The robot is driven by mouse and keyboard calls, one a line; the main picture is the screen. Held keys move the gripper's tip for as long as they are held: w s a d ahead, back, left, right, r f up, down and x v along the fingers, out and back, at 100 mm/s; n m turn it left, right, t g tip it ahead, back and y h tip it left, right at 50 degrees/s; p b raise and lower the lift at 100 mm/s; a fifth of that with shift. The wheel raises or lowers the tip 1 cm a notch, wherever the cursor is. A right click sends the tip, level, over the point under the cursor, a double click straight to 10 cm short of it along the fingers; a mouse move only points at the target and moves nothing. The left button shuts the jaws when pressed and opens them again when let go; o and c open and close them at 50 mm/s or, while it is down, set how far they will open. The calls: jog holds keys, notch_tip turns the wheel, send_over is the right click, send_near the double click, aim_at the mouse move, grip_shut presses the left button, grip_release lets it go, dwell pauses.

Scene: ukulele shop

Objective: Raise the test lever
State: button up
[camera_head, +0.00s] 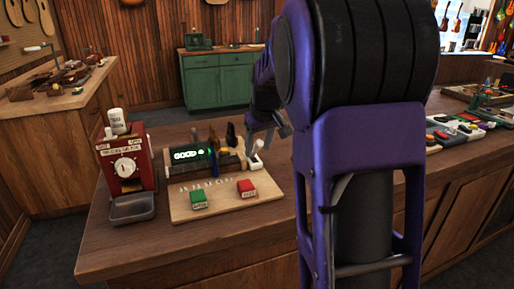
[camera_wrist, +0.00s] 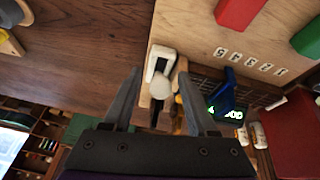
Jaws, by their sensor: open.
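The test lever is a white switch (camera_head: 254,163) with a pale round knob, at the right back corner of a light wooden board (camera_head: 222,203) on the counter. In the wrist view the lever (camera_wrist: 160,88) lies between the two fingers, its knob toward me and its white base with a dark slot beyond. My gripper (camera_head: 268,133) is just above and behind the lever in the head view. In the wrist view my gripper (camera_wrist: 159,72) is open, one finger on each side of the lever. I cannot tell whether either finger touches it.
A green block (camera_head: 198,200) and a red block (camera_head: 246,188) sit on the board. A lit green display (camera_head: 187,155) and upright tools stand behind it. A red box with a dial (camera_head: 126,165) and a grey tray (camera_head: 132,208) are at the left.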

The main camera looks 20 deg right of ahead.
jog(key=shift+f, duration=0.1)
grip_shut()
dwell(1.4)
